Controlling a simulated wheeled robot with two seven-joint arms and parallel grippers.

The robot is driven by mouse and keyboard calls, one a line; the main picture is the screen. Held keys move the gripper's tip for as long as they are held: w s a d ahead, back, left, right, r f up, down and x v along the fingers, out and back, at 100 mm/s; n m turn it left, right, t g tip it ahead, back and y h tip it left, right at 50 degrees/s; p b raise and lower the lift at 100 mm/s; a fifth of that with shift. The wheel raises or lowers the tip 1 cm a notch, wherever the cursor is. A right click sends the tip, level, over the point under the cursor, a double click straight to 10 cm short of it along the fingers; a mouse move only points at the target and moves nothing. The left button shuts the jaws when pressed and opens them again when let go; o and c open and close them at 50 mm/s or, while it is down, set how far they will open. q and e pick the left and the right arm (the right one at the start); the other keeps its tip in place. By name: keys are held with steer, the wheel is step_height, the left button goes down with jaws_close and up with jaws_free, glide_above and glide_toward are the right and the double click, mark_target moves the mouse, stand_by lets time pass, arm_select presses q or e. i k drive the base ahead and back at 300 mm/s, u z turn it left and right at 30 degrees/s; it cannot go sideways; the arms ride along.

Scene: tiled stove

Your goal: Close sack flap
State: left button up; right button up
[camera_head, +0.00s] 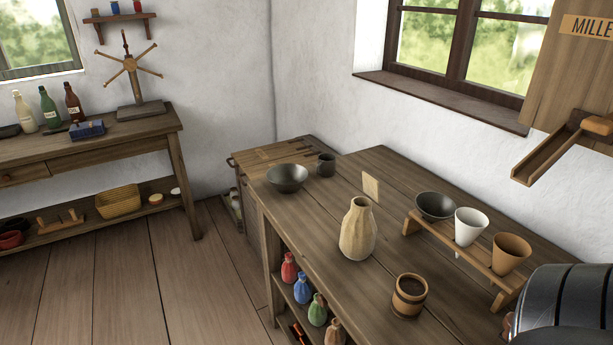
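A beige, faceted sack-like vessel (358,230) stands upright on the wooden table in the middle of the head view. It narrows to a neck, and its top looks open. I cannot make out a separate flap on it. A small flat tan piece (371,186) stands behind it, apart from it; I cannot tell if it belongs to a sack. Small coloured sack-shaped vessels, such as a red one (289,268), a blue one (303,288) and a green one (317,310), stand on the shelf below. Neither of my grippers shows.
A wooden mug (409,295) stands right of the vessel. A rack (482,262) holds a dark bowl, a white cup and a brown cup. A dark bowl (287,178) and dark mug (326,164) are at the far end. A dark ribbed part, probably mine, fills the lower right corner.

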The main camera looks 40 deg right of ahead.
mark_target(370, 185)
steer(key=u, duration=0.25)
steer(key=i, duration=1.05)
steer(key=z, duration=2.2)
